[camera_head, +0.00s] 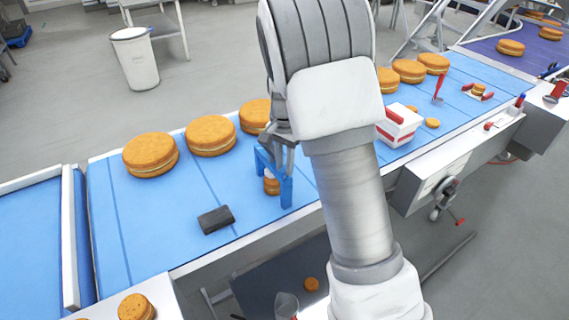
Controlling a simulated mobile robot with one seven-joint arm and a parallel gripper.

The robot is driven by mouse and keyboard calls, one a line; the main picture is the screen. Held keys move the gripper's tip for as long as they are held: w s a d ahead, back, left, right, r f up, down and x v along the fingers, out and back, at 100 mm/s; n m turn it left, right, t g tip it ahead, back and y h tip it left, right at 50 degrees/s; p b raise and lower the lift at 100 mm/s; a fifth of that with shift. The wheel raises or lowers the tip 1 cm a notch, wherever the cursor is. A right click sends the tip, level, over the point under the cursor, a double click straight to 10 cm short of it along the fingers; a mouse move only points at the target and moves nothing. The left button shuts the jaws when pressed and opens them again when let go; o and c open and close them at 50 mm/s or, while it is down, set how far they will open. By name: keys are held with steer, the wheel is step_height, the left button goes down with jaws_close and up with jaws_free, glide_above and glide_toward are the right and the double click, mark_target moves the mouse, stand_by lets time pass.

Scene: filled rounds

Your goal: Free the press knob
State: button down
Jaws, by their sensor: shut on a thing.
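A blue press frame (286,190) stands on the blue conveyor belt, just left of my forearm. A small filled round (271,186) sits under its crossbar, between the posts. My gripper (279,157) points down at the top of the frame. Its fingers are shut at the crossbar, where the press knob would be. The knob itself is hidden by the fingers, and its exact place in the grip cannot be made out.
A dark block (215,219) lies on the belt at front left. Large filled rounds (150,154) line the belt's far side. Right of my arm stand a white and red box (398,124) and a red tool (439,87). Bare belt (140,225) shows at left.

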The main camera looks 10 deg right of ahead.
steer(key=shift+n, duration=0.3)
steer(key=n+b, duration=0.1)
steer(key=n, duration=0.4)
steer(key=shift+d+n+b, duration=0.2)
steer(key=shift+n+b, duration=0.15)
steer(key=shift+n, duration=0.05)
steer(key=n, duration=0.4)
steer(key=shift+d, duration=0.1)
steer(key=shift+n+b, duration=0.3)
steer(key=shift+n, duration=1.1)
steer(key=c, duration=0.7)
jaws_free()
